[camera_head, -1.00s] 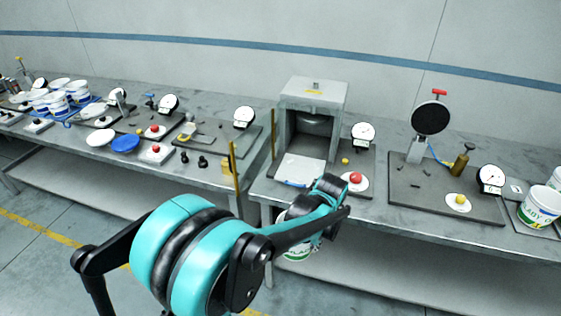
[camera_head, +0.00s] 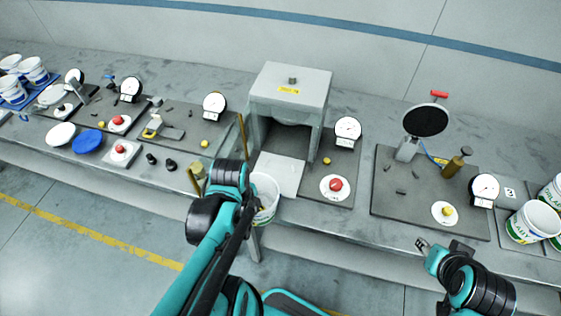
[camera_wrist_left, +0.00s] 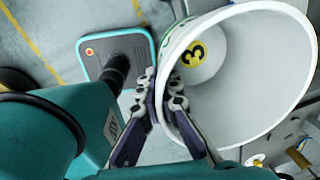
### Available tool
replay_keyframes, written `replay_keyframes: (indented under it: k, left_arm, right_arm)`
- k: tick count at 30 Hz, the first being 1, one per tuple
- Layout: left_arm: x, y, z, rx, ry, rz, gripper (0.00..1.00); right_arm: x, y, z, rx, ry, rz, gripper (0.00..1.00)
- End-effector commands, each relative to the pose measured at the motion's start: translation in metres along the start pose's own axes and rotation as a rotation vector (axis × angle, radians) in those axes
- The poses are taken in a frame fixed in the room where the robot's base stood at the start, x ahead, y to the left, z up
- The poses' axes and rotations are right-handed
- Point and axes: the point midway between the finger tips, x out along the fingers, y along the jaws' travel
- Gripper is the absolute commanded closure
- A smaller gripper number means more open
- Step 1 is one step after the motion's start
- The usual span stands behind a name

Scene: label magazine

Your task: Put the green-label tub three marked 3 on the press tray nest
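A white tub (camera_head: 265,190) with green on its outer wall hangs beside the table's front edge, just in front of the press (camera_head: 291,95). In the left wrist view the tub (camera_wrist_left: 250,75) is tilted with its open mouth toward the camera, and a yellow disc marked 3 shows inside. My left gripper (camera_wrist_left: 165,95) is shut on the tub's wall, one finger each side. In the head view my arm hides part of the tub. The pale press tray (camera_head: 280,173) lies in front of the press opening and looks empty. My right gripper (camera_head: 424,246) is near the table's front edge at right, its fingers too small to read.
A red button (camera_head: 335,185) and a gauge (camera_head: 347,131) stand right of the press. A yellow post (camera_head: 243,140) rises at its left. A plate with a dark round disc (camera_head: 426,120) is further right, with tubs (camera_head: 533,220) beyond. Blue and white lids lie at left.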

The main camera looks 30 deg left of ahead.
Motion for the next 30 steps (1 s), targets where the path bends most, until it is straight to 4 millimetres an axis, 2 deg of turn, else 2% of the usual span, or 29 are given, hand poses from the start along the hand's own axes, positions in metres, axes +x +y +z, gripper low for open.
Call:
replay_keyframes:
  k: [5,15,21,24,30]
  left_arm:
    - [0.007,-0.039,0.005,0.006,0.001,0.000,1.00]
    - [0.016,-0.132,0.017,0.004,0.001,0.000,1.00]
    - [0.019,-0.176,0.022,0.002,0.000,0.000,1.00]
    - [0.025,-0.190,0.024,0.002,0.000,0.000,1.00]
    - [0.049,-0.185,0.024,0.002,0.000,0.000,1.00]
  right_arm:
    - [0.012,0.000,0.009,0.000,0.000,0.000,0.60]
    - [0.024,0.000,0.017,0.000,0.000,0.000,0.60]
    - [0.027,0.000,0.020,0.000,0.000,0.000,0.60]
    - [0.030,0.000,0.021,0.000,0.000,0.000,0.60]
    - [0.035,0.000,0.025,0.000,0.000,0.000,0.60]
